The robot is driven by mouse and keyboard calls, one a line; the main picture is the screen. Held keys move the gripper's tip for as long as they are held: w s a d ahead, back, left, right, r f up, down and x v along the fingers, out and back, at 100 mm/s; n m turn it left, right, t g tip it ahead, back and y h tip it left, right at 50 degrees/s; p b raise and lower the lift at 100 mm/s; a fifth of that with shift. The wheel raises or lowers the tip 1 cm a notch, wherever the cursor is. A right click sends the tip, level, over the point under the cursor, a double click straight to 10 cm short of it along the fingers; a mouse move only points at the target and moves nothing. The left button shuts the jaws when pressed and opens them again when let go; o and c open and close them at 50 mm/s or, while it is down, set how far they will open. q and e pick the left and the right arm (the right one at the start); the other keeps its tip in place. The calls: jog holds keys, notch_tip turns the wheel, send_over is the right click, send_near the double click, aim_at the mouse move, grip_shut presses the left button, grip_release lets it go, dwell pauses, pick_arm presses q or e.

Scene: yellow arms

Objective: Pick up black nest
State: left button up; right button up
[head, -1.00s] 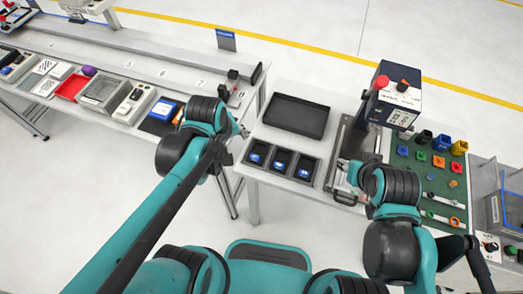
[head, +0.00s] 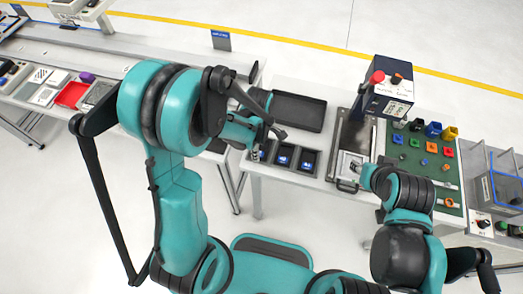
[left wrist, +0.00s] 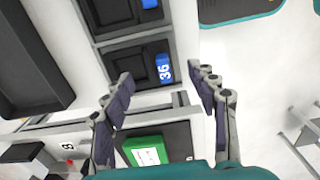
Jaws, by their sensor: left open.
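Three black nests stand in a grey holder at the table's front left edge. The middle one (head: 283,157) and the right one (head: 308,160) show blue pieces; the left one is partly covered by my left gripper (head: 263,136). In the left wrist view my left gripper (left wrist: 160,75) is open and empty. Its fingertips point toward a black nest (left wrist: 125,70) with a blue piece marked 36, apart from it as far as I can tell. My right gripper is over the fixture beside the nests; its fingers are too hidden to read.
A large black tray (head: 297,112) lies behind the nests. A press with a red button (head: 378,77) stands to the right, beside a green mat (head: 440,165) with small coloured parts. A green-labelled box (left wrist: 148,152) shows low in the wrist view.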

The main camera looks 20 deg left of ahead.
aim_at(262, 147)
pick_arm(q)
notch_tip(262, 147, down, 3)
jog(key=shift+w+d+b, duration=0.1)
jog(key=shift+b, duration=0.2)
grip_shut()
jog(key=shift+r, duration=0.1)
